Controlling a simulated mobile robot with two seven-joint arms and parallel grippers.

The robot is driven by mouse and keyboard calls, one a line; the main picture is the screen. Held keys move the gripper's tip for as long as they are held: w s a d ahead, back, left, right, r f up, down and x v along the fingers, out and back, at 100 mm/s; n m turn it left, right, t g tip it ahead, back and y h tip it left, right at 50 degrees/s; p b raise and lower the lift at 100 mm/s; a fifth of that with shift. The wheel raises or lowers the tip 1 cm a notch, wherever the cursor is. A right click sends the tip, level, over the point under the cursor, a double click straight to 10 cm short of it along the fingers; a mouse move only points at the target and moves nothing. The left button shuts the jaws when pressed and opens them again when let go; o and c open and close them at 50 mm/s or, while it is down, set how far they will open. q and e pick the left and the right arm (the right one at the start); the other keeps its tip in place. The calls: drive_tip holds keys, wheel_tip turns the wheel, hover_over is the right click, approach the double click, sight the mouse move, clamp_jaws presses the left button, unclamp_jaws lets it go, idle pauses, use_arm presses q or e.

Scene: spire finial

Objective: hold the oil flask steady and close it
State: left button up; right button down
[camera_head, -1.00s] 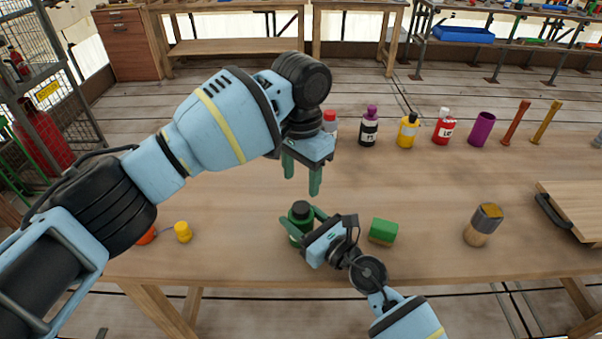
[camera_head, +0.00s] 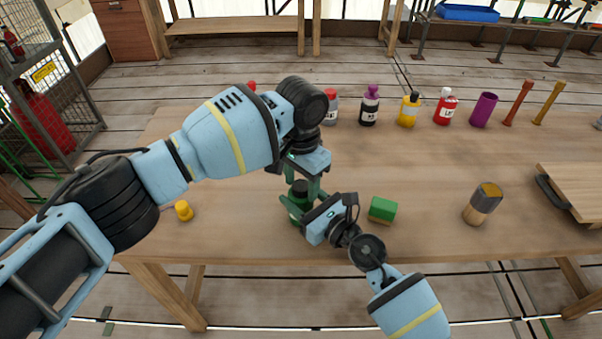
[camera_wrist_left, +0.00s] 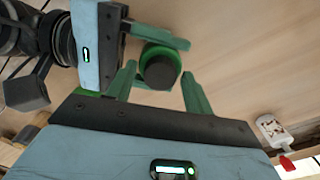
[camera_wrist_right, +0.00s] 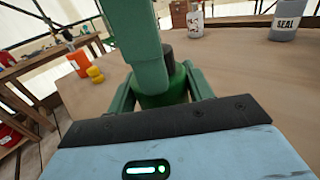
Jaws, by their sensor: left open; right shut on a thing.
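The oil flask (camera_head: 298,211) is a green bottle with a black cap (camera_head: 300,187) on top, standing upright near the front edge of the table. My right gripper (camera_head: 294,206) is shut on the flask's green body from the right; the body also shows between its fingers in the right wrist view (camera_wrist_right: 163,98). My left gripper (camera_head: 306,182) is open just above the flask, pointing down. In the left wrist view the black cap (camera_wrist_left: 161,71) lies just beyond and between the open left fingertips (camera_wrist_left: 158,74). I cannot tell whether the fingers touch it.
A green block (camera_head: 382,210) sits right of my right gripper. A yellow object (camera_head: 184,210) lies to the left. A brown and grey jar (camera_head: 482,204) and a wooden board (camera_head: 575,190) are at the right. Several bottles line the back; the table's middle right is clear.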

use_arm(q)
drive_tip(key=shift+c, duration=0.3)
drive_tip(key=c, duration=0.9)
drive_tip(key=o, duration=1.1)
wheel_tip(320, 180, up, 12)
use_arm(e)
drive_tip(key=c, duration=0.5)
unclamp_jaws()
